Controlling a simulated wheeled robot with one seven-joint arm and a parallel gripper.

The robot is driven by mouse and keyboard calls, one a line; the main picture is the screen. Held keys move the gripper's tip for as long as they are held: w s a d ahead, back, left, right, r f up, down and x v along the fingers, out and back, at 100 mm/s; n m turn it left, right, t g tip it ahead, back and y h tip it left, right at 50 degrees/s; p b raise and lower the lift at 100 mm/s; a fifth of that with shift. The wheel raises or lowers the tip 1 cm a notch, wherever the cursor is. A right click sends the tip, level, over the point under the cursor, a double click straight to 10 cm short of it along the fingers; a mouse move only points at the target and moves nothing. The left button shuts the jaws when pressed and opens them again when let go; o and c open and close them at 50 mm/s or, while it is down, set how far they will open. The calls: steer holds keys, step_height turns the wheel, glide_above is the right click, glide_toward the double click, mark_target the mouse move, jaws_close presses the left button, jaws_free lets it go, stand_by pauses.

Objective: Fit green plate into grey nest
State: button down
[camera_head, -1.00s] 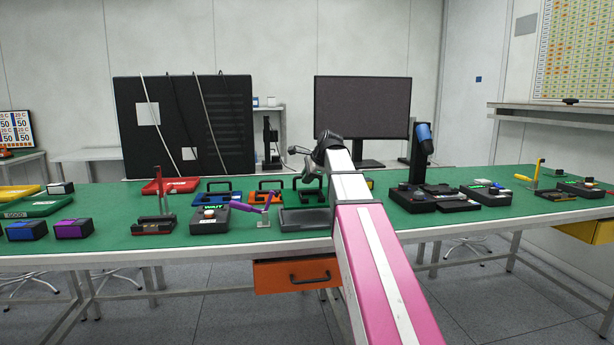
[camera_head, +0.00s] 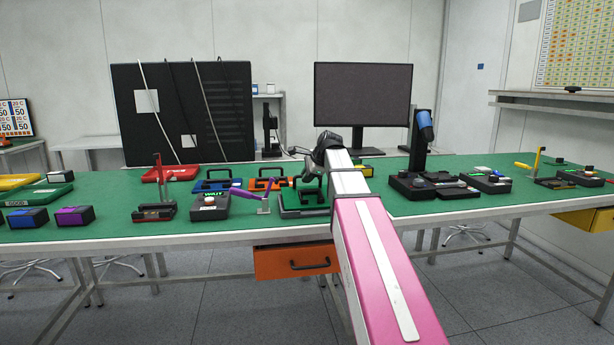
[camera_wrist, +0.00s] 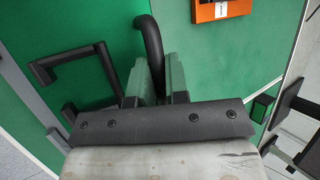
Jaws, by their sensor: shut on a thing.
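The green plate (camera_head: 290,202) is at the front middle of the table in the head view, over the grey nest (camera_head: 304,213). My gripper (camera_head: 311,178) is above it. In the wrist view my gripper (camera_wrist: 156,80) is shut on a black upright handle (camera_wrist: 150,42), which appears to be the plate's. Most of the nest is hidden under the plate and behind my arm. I cannot tell whether the plate is seated or just above the nest.
An orange plate (camera_head: 262,184) and a blue plate (camera_head: 216,186) with black handles lie behind and to the left. A purple-handled clamp (camera_head: 250,194) stands close on the left, beside a grey box (camera_head: 209,207). A monitor (camera_head: 363,95) stands at the back. Dark fixtures (camera_head: 430,188) lie to the right.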

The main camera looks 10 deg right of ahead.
stand_by(0.5)
steer(key=shift+g, duration=0.6)
steer(key=shift+s+g, duration=0.3)
steer(key=shift+w+m+g, duration=0.2)
steer(key=shift+m+g, duration=0.1)
steer(key=shift+g, duration=0.3)
steer(key=shift+s+g, duration=0.15)
steer(key=shift+g, duration=0.25)
